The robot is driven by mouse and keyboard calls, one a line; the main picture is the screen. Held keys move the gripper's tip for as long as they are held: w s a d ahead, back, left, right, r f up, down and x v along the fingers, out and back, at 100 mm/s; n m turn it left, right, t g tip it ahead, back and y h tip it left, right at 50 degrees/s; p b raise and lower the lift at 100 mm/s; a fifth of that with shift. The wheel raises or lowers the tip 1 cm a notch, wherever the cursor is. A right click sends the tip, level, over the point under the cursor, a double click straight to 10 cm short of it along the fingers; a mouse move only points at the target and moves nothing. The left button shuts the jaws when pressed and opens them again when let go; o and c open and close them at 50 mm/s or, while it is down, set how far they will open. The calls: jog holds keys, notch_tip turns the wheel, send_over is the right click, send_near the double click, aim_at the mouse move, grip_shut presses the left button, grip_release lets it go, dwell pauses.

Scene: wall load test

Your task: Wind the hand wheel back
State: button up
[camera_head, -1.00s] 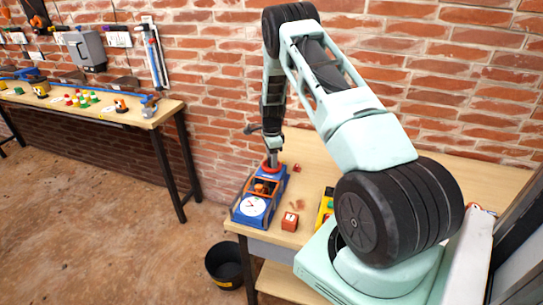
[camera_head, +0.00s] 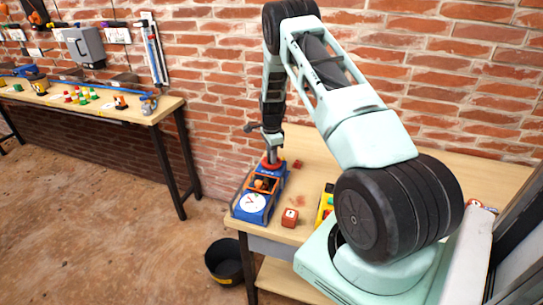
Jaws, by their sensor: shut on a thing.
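The blue test rig (camera_head: 260,196) stands at the left side of the near workbench, with a round white dial (camera_head: 252,202) at its front end and an orange frame in its middle. The red hand wheel (camera_head: 272,165) is at the rig's back end. My gripper (camera_head: 272,157) points down from above onto the hand wheel and is shut on it. The fingertips are small, and the wheel is partly covered by them.
A black bucket (camera_head: 225,262) stands on the floor by the bench. Another bench (camera_head: 150,115) with small parts is at the left.

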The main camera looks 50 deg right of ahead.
jog(key=n+b, duration=0.2)
jog(key=n, duration=0.2)
jog(key=shift+f+b, duration=0.15)
jog(key=shift+b, duration=0.25)
jog(key=n+b, duration=0.2)
jog(key=n, duration=0.3)
jog(key=shift+n+b, duration=0.3)
jog(key=n+b, duration=0.1)
jog(key=n, duration=0.3)
jog(key=n+b, duration=0.1)
jog(key=n, duration=0.3)
jog(key=shift+n, duration=0.3)
jog(key=shift+r+n, duration=0.2)
jog(key=shift+n, duration=0.1)
jog(key=o, duration=1)
notch_tip(320, 180, up, 17)
jog(key=b, duration=0.2)
jog(key=shift+r+b, duration=0.15)
jog(key=shift+b, duration=0.2)
